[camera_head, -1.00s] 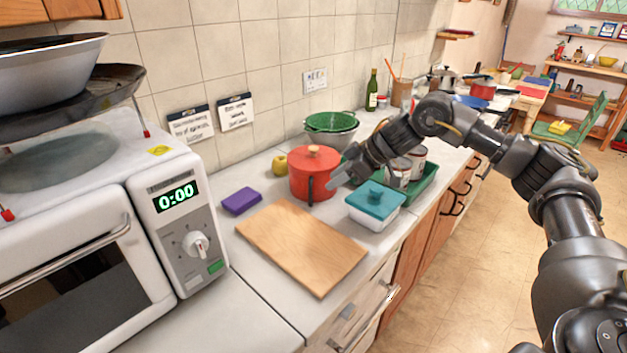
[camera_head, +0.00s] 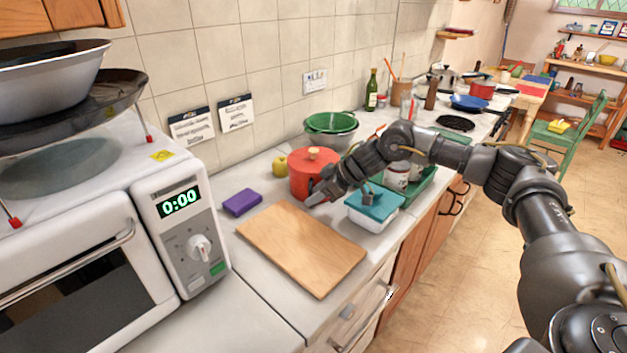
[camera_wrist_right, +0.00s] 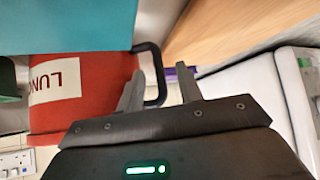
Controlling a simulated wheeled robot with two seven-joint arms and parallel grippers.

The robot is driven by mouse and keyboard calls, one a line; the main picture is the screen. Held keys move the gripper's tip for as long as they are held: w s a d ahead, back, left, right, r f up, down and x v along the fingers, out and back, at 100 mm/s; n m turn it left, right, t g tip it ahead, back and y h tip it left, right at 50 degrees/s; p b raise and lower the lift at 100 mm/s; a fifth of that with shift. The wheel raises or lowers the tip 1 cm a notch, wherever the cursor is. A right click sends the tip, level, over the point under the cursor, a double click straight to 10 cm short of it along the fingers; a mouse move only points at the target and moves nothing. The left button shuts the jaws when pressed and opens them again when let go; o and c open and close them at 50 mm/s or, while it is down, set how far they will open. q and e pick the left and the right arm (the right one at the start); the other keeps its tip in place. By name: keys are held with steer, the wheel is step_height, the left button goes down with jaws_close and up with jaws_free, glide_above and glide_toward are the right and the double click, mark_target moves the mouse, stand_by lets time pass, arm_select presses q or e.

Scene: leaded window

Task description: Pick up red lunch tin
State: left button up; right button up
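The red lunch tin (camera_head: 300,182) stands on the counter near the wall, its lid with a small tan knob. In the right wrist view the tin (camera_wrist_right: 95,112) shows a white label with upside-down letters and a black side handle (camera_wrist_right: 161,78). My right gripper (camera_head: 316,197) is at the tin's near right side, pointing down at its handle. In the wrist view the fingers (camera_wrist_right: 160,88) are open, with the handle's outer bar appearing between them; I cannot tell how deep it sits. My left gripper is not in view.
A white box with a teal lid (camera_head: 375,204) stands close beside my right gripper. A wooden board (camera_head: 300,248) lies in front, with a purple block (camera_head: 242,202) to its left. A yellow apple (camera_head: 280,165) and a green colander (camera_head: 331,122) are behind. A green tray (camera_head: 423,190) is to the right.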

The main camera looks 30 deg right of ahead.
steer(key=shift+c, duration=0.4)
jaws_close()
steer(key=shift+r, duration=0.2)
